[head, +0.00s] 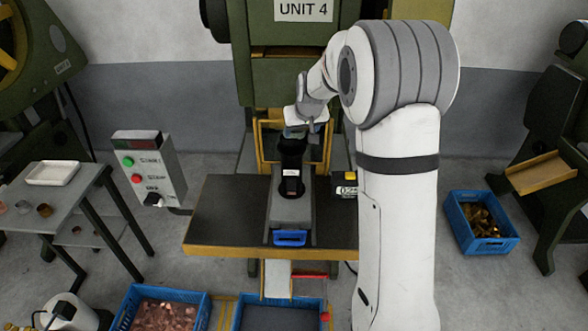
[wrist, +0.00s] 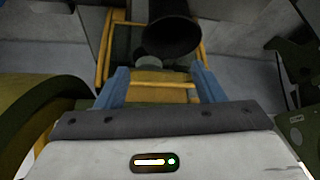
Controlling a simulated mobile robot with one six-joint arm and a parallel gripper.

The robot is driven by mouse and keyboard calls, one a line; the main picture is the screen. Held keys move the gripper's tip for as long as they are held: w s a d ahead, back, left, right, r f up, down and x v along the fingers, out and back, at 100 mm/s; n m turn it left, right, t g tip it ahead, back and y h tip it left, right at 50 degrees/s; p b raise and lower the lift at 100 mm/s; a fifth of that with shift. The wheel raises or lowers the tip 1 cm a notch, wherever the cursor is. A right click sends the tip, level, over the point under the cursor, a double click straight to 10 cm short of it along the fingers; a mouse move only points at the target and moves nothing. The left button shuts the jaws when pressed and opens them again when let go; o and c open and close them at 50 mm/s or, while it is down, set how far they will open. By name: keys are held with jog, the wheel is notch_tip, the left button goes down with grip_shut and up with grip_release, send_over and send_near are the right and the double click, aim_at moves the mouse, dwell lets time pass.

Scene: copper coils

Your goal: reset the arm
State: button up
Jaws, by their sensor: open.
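My arm (head: 398,200) rises at the right of the head view and bends over toward the press. My gripper (head: 297,132) is at the yellow frame in front of the machine, above the black part of the press. In the wrist view my gripper (wrist: 160,78) shows two blue-grey fingers spread apart with nothing held between them. A dark cylinder (wrist: 172,36) and a small grey round piece lie beyond the fingertips. How far they are from the fingers I cannot tell.
The yellow guard frame (head: 264,150) stands close around my gripper. A control box (head: 150,170) is to the left. Blue crates, one with copper pieces (head: 158,312) and one with brass-coloured pieces (head: 483,222), stand on the floor. A grey side table (head: 75,190) holds a white tray.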

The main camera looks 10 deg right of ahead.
jog(key=shift+s+r, duration=0.15)
jog(key=shift+r, duration=0.15)
jog(key=s+r+g, duration=0.1)
jog(key=s+r, duration=0.2)
jog(key=s, duration=0.5)
jog(key=s+r, duration=0.3)
jog(key=s, duration=0.5)
jog(key=s+g, duration=0.1)
jog(key=s, duration=2)
jog(key=shift+s+d+f+m+g, duration=0.15)
jog(key=shift+s+f+m+g, duration=0.15)
jog(key=shift+f+g, duration=0.15)
